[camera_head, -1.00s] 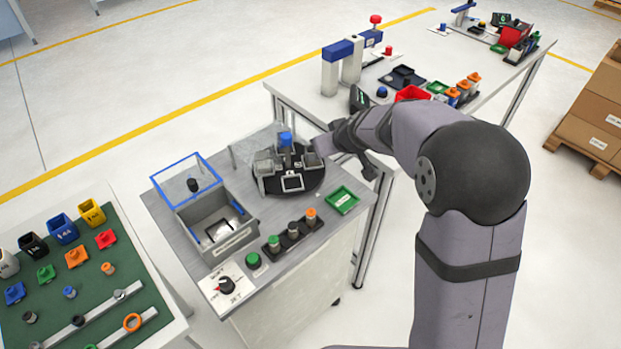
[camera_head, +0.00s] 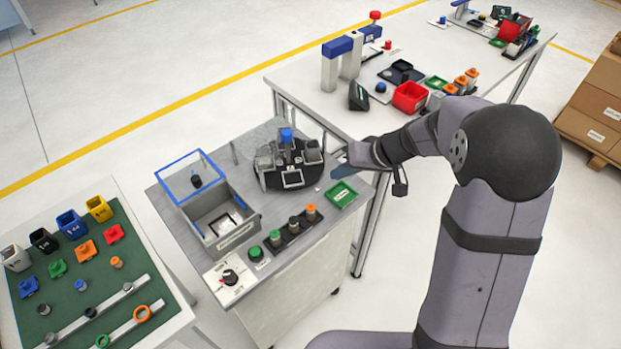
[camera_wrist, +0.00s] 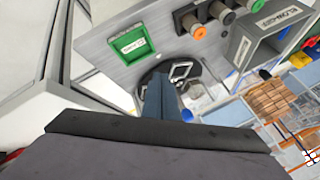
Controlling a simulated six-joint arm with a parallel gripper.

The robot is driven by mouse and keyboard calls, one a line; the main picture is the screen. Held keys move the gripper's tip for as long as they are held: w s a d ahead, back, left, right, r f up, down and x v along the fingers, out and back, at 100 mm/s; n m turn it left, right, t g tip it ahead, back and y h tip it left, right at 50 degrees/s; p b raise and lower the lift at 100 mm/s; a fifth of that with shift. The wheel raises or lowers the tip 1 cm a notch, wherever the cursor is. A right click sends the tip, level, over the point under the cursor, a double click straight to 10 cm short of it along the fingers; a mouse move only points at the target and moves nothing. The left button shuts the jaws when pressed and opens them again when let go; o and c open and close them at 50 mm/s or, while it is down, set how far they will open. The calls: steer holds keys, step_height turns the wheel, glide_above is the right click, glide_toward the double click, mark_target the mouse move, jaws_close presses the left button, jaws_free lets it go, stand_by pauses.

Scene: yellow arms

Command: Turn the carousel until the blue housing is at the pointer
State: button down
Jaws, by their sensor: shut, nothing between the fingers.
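The carousel is a black round turntable (camera_head: 272,181) on the grey bench, with grey blocks around it. I cannot make out the pointer for sure; a small white mark (camera_head: 318,190) lies near the turntable's front right.
A green tray (camera_head: 342,194) lies close in front of my gripper. A grey bin (camera_head: 222,225) with a blue-framed lid stands left of the carousel. A rack with several capped parts (camera_head: 293,226) and a knob panel (camera_head: 230,278) line the bench's front. Another table stands behind on the right.

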mark_target(302, 184)
steer(key=p+x, duration=0.1)
steer(key=x, duration=0.6)
steer(key=shift+a+f, duration=0.1)
steer(key=shift+f, duration=0.05)
steer(key=shift+s+a+p, duration=0.15)
steer(key=shift+a+p, duration=0.5)
steer(key=shift+a, duration=0.45)
steer(key=shift+s+a, duration=0.1)
steer(key=shift+a, duration=0.7)
steer(key=shift+s+a+m+b, duration=0.15)
steer(key=shift+a+m+b, duration=0.2)
steer(key=shift+b, duration=0.35)
